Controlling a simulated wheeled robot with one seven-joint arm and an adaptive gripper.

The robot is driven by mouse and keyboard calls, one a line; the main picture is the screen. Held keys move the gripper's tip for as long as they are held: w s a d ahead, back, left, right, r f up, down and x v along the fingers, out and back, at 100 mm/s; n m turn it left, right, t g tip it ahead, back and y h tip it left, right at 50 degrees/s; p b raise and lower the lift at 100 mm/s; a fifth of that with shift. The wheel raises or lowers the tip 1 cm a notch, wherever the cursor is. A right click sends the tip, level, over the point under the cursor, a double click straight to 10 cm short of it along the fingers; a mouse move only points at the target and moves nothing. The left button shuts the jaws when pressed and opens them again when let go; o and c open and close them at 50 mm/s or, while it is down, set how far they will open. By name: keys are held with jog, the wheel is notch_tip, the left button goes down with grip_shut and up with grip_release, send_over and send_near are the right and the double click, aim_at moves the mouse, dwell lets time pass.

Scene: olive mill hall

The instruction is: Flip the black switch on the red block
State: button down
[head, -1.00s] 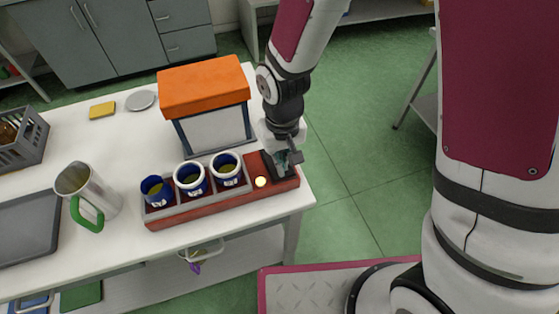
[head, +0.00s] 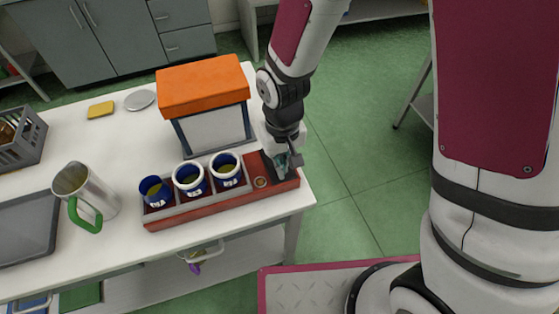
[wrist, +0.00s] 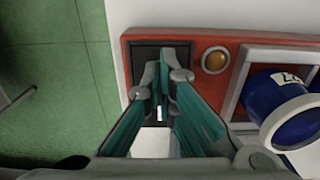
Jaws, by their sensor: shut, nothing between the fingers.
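The red block (head: 222,208) lies along the front right of the white table. Its black switch plate (wrist: 146,50) shows in the wrist view at the block's end. My gripper (head: 281,170) is over that end, fingers pointing down. In the wrist view, my gripper's fingertips (wrist: 164,72) are shut together over the black plate, with nothing held. They hide most of the switch, so I cannot tell its position or whether they touch it. A round amber lamp (wrist: 215,60) beside the plate looks unlit; it also shows in the head view (head: 261,182).
Several blue and white cups (head: 188,178) sit in the block's grey tray. An orange-lidded box (head: 203,92) stands close behind. A metal jug (head: 85,190) with a green handle, a grey tray (head: 25,228) and a crate (head: 36,138) are left. Green floor lies right of the table.

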jog(key=shift+s+r+p, duration=0.1)
jog(key=shift+r+p, duration=1.55)
jog(key=shift+r, duration=1.2)
jog(key=shift+r+p, duration=0.3)
jog(key=shift+r, duration=0.3)
jog(key=s+d+r+m+t, duration=0.1)
jog(key=d+r, duration=0.4)
jog(key=r, duration=0.4)
jog(key=s+d+r+m+t, duration=0.15)
jog(key=d+r, duration=0.25)
jog(key=r, duration=0.4)
jog(key=s+d+r+t, duration=0.3)
jog(key=s+d+r, duration=0.4)
jog(key=s+r, duration=0.2)
jog(key=shift+s+r+m, duration=0.35)
jog(key=shift+s+r, duration=0.05)
jog(key=shift+s, duration=0.7)
